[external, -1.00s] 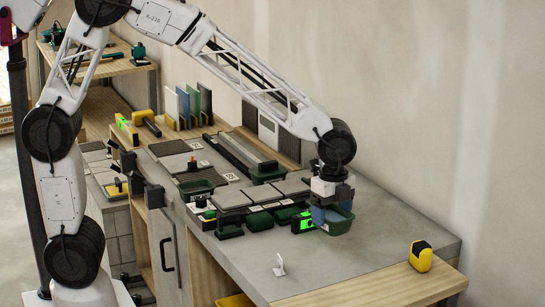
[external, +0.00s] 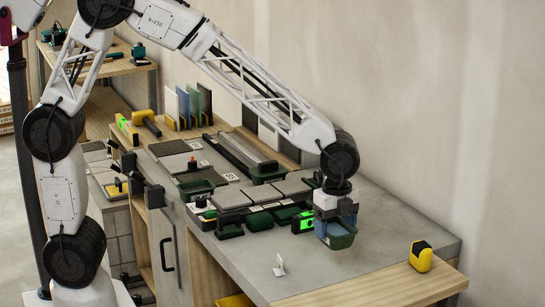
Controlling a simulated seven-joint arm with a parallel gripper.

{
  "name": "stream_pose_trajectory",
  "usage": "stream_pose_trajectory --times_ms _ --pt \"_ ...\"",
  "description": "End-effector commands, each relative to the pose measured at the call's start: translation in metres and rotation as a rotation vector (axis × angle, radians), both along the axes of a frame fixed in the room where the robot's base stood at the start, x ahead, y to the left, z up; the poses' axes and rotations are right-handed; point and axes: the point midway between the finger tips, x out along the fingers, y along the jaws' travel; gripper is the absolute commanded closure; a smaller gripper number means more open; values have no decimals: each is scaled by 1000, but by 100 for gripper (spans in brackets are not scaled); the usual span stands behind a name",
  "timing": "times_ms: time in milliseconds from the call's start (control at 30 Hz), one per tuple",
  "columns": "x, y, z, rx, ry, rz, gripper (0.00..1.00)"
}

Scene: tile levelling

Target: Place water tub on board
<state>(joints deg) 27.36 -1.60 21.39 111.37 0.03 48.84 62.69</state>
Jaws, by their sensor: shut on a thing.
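My gripper (external: 336,217) is at the right end of the row of grey tiles, pointing down. It is shut on a dark green tub (external: 342,240) that looks bluish inside, which fits the water tub. The gripper hides part of the tub's rim. I cannot tell whether the tub touches the grey worktop (external: 375,225) or hangs just above it. No separate board is clearly distinguishable; the grey tiles (external: 265,193) lie on the worktop to the left of the tub.
A device with a lit green screen (external: 305,222) stands close left of the tub. Several dark green trays (external: 260,220) line the tiles' front. A small white bracket (external: 280,266) and a yellow tape measure (external: 420,256) stand on the front. The worktop between them is clear.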

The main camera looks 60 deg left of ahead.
Motion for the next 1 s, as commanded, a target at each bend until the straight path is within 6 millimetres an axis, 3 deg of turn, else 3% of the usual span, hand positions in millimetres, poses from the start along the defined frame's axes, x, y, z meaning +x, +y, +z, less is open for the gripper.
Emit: stream_pose_trajectory --times_ms 300,767,1000 --pt "0 0 -42 0 1 0 59" --pt "0 0 -49 0 -1 0 59" --pt "0 0 -70 1 1 0 59"
